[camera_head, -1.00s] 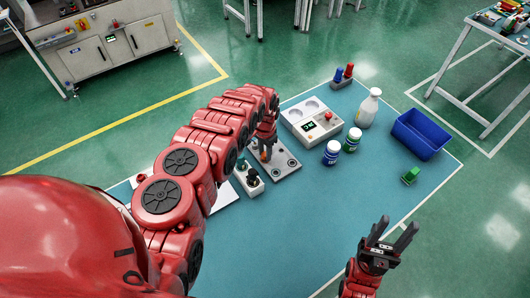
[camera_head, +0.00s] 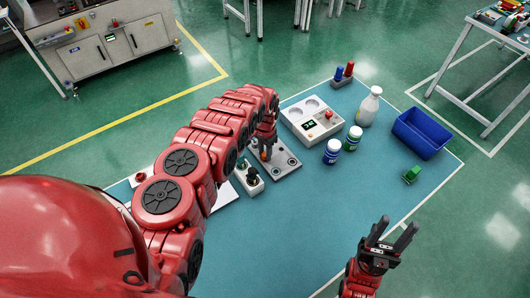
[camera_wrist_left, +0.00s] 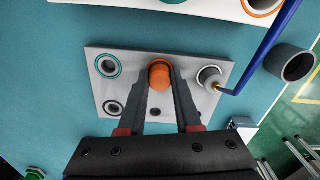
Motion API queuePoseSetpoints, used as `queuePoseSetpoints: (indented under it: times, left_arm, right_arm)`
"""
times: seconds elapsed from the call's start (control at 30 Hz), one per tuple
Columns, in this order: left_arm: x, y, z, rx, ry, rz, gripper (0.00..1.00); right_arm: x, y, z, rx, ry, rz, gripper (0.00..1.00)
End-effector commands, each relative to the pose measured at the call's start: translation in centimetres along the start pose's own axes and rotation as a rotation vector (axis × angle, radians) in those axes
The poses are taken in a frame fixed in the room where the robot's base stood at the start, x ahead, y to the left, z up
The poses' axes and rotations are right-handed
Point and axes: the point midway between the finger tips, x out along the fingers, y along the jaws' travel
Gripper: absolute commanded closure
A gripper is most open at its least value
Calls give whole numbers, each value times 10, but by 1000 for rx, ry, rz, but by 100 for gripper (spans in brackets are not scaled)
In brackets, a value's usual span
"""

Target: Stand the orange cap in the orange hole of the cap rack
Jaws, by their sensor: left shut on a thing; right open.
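The orange cap (camera_wrist_left: 160,75) is between the fingertips of my left gripper (camera_wrist_left: 161,82) in the left wrist view. It also shows as a small orange patch (camera_head: 264,155) in the head view. My left gripper (camera_head: 265,148) is shut on it, over the grey cap rack (camera_head: 286,164). The rack's plate (camera_wrist_left: 136,62) shows a teal-ringed hole (camera_wrist_left: 108,66) and a grey-ringed hole (camera_wrist_left: 112,108) left of the cap. My right gripper (camera_head: 391,236) is open and empty at lower right.
A white device (camera_head: 311,121) stands behind the rack, and a small box with a dark knob (camera_head: 250,181) is left of it. The front mat is clear.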

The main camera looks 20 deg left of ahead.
Motion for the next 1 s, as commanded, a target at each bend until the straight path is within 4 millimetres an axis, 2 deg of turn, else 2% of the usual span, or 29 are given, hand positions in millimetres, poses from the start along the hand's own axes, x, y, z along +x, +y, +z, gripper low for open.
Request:
queuePoseSetpoints:
  times: [0.5, 0.53, 0.7, 0.9, 0.93, 1.0]
  left_arm:
    - [6, 0, 0, 0, 0, 0, 100]
    - [5, 0, 0, 0, 0, 0, 64]
    - [5, 0, 0, 0, 0, 0, 33]
    - [5, 0, 0, 0, 0, 0, 33]
    - [5, 0, 0, 0, 0, 0, 31]
    - [5, 0, 0, 0, 0, 0, 18]
  right_arm:
    - [-5, 0, 1, 0, 0, 0, 50]
    - [-5, 0, 1, 0, 0, 0, 50]
    - [-4, 0, 1, 0, 0, 0, 50]
    - [-4, 0, 1, 0, 0, 0, 50]
    - [-4, 0, 1, 0, 0, 0, 50]
    - [-4, 0, 1, 0, 0, 0, 50]
